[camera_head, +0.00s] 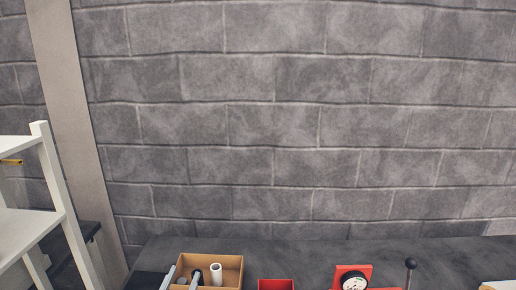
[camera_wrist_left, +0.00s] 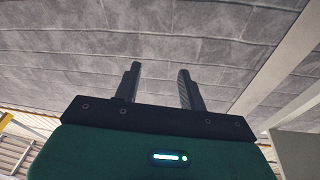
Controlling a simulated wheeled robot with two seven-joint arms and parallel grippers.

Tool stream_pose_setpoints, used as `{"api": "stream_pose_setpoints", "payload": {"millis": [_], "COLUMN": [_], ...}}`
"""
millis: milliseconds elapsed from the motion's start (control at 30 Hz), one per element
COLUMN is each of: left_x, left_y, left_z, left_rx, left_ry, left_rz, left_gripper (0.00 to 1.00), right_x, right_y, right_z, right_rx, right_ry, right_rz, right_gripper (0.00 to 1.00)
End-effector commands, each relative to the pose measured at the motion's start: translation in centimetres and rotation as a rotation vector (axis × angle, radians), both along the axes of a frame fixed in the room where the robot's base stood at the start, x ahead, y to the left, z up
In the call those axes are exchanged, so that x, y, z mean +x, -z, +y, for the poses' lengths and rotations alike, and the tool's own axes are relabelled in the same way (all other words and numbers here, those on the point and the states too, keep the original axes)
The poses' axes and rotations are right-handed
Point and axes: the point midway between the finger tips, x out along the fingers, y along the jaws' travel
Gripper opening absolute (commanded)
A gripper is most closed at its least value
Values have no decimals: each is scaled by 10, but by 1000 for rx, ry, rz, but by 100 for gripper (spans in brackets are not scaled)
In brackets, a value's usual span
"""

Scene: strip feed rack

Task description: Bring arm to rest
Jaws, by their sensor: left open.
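My left gripper (camera_wrist_left: 159,69) shows in the left wrist view. Its two dark fingers stand well apart with nothing between them, and the block wall is behind them. Its green housing with a small lit display fills the bottom of that view. In the head view I cannot make out either gripper clearly. My right gripper does not show in either view.
A dark worktop (camera_head: 215,251) runs along the grey block wall. On it are a tan box (camera_head: 238,262) holding a white cylinder (camera_head: 216,274), a red bin (camera_head: 275,285) and a round gauge (camera_head: 353,281). A white shelf rack (camera_head: 62,190) stands at left.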

Motion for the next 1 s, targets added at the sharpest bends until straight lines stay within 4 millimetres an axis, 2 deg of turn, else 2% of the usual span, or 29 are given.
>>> {"api": "stream_pose_setpoints", "payload": {"millis": [100,200,267,400,600,867,1000], "left_x": [-23,-51,-73,-130,-201,-279,-265], "left_y": [48,91,116,165,202,220,261], "left_z": [31,51,60,68,66,57,56], "left_rx": [-31,-33,-25,4,53,108,112], "left_ry": [-146,-233,-267,-287,-236,-114,-117], "left_rz": [230,448,585,888,1198,1490,1494], "left_gripper": [42,42,42,42,42,42,42], "right_x": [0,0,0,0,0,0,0], "right_y": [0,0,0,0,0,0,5], "right_z": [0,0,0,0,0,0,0], "right_rx": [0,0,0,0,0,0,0], "right_ry": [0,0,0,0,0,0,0], "right_rz": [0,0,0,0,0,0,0], "right_gripper": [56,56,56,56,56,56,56]}}
